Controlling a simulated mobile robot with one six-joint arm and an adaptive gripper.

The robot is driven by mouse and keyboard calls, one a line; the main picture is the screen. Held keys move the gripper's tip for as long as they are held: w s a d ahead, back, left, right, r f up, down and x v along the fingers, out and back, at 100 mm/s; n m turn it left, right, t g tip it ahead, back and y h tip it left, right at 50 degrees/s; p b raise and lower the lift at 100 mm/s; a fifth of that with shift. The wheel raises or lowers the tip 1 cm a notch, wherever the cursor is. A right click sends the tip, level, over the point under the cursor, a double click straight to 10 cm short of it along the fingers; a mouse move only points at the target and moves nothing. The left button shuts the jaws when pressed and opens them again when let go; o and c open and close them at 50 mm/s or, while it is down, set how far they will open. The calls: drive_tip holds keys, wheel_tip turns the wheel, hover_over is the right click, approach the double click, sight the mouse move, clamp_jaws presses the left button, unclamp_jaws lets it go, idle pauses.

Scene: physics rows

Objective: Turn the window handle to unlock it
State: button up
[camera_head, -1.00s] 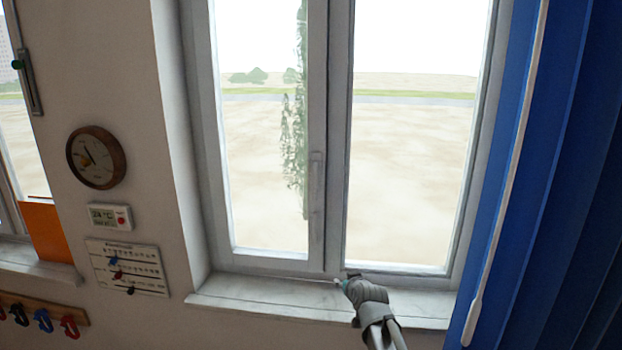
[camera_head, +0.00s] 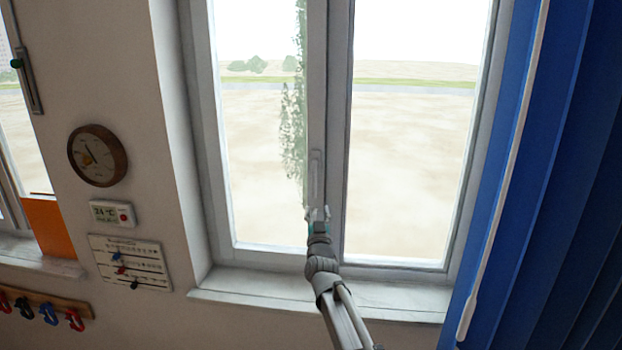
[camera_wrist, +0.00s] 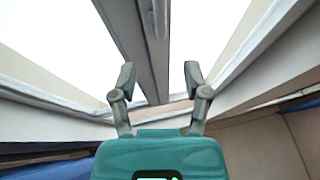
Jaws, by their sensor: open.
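The window handle (camera_head: 316,178) is a pale grey upright bar on the middle post of the white window (camera_head: 333,225). In the wrist view the handle (camera_wrist: 157,18) shows at the top, ahead of the fingers and a little left of the middle between them. My gripper (camera_head: 319,212) is at the lower end of the handle in the head view. Its two fingers (camera_wrist: 159,78) are spread with nothing between them. The handle's lowest part is partly hidden by my gripper in the head view, and I cannot tell whether they touch.
A window sill (camera_head: 240,288) runs below the window. A blue blind (camera_head: 545,180) with a white wand (camera_head: 497,200) hangs at the right. A clock (camera_head: 97,155), a thermometer display (camera_head: 112,213) and a chart (camera_head: 130,262) are on the left wall.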

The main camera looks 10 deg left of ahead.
sight(314, 180)
drive_tip(key=shift+w, duration=0.1)
drive_tip(key=p+x, duration=0.5)
drive_tip(key=x, duration=0.8)
drive_tip(key=shift+w, duration=0.3)
